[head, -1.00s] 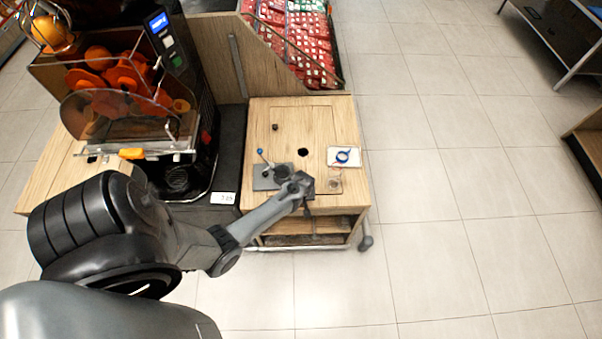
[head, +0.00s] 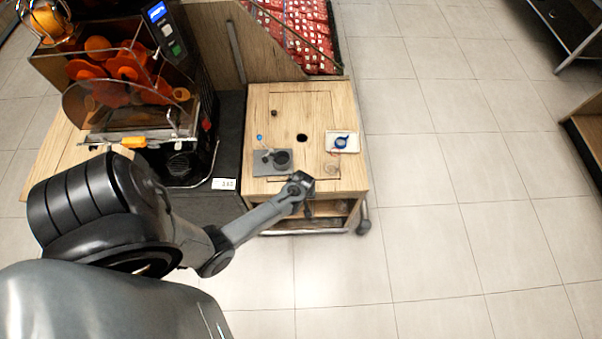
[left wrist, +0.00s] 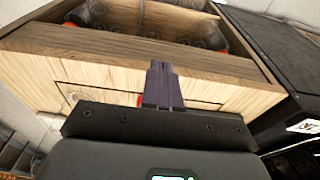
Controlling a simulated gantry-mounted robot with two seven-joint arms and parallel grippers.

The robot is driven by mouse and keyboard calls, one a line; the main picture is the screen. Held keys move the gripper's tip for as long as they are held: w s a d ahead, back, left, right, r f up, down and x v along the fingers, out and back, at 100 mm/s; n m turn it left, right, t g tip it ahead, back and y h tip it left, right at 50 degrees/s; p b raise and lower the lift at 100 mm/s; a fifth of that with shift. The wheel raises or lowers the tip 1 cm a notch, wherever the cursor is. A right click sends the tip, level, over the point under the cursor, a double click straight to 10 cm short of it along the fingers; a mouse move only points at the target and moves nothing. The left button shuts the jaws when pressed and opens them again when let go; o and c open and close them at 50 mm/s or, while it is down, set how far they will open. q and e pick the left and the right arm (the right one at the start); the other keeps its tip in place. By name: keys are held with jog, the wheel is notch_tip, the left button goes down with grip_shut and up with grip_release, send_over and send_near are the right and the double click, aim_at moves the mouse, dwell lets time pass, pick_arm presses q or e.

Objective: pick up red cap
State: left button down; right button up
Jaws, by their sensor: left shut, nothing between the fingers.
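A small red patch, perhaps the red cap (left wrist: 140,100), shows beside my fingers in the left wrist view. It is mostly hidden behind them, and I cannot tell its shape or whether they touch it. I cannot pick out the cap clearly in the head view. My left gripper (head: 306,206) is at the front edge of the wooden cart (head: 281,106), toward its right side. In the left wrist view its dark fingers (left wrist: 161,72) are together and empty, over the pale wood. My right gripper is in neither view.
A grey plate with a dark round holder (head: 282,158) lies on the cart top, behind my gripper. A white tray with a blue ring (head: 342,142) is at the right. A dark hole (head: 302,138) is between. The orange juicer (head: 140,100) stands left. Open floor lies right.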

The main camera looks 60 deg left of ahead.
pick_arm(q)
jog(key=s+d, duration=0.1)
jog(key=d, duration=0.2)
jog(key=s+d, duration=0.1)
jog(key=d, duration=0.1)
jog(key=shift+s, duration=0.3)
